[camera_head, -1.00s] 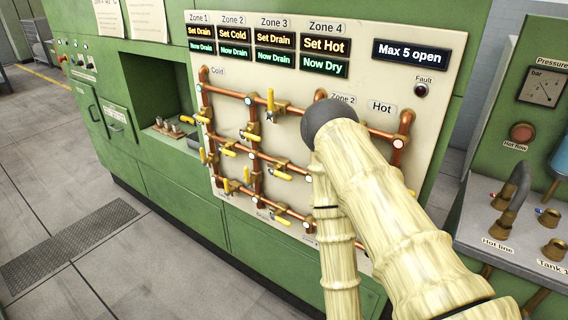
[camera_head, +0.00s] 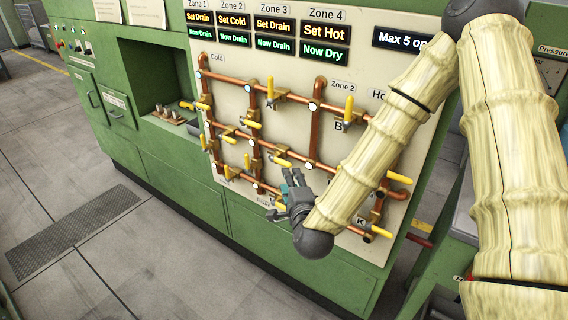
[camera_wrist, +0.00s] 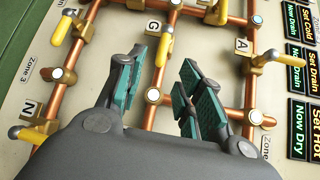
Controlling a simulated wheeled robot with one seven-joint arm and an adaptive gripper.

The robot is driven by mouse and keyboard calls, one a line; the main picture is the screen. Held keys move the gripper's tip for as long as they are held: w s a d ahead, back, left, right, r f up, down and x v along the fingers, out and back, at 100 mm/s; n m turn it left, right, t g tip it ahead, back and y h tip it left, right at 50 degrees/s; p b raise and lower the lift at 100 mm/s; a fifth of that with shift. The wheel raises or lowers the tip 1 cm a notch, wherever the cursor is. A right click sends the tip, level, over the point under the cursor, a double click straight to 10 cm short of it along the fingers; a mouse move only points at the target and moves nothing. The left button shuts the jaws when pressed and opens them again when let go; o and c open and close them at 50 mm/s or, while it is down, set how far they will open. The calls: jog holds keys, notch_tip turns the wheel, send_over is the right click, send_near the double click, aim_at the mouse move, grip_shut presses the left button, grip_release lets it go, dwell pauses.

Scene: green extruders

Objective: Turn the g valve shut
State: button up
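In the head view my gripper (camera_head: 290,190) is at the lower middle of the pipe panel, close to the pipes.
The cream panel (camera_head: 220,65) carries copper pipes with several yellow levers. A lever by tag A (camera_wrist: 241,46) is at the right in the wrist view. Zone displays (camera_head: 275,35) are above the pipes. Open floor (camera_head: 120,275) lies at the left front.

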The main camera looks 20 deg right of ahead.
aim_at(285, 165)
jog(key=w+p, duration=0.1)
jog(key=w, duration=0.2)
jog(key=w+f+p, duration=0.1)
jog(key=w, duration=0.3)
jog(key=w+d+p, duration=0.1)
jog(key=w, duration=0.2)
jog(key=shift+w+d+f, duration=0.1)
jog(key=shift+w+f, duration=0.05)
jog(key=shift+w, duration=0.2)
jog(key=shift+c, duration=0.3)
grip_shut()
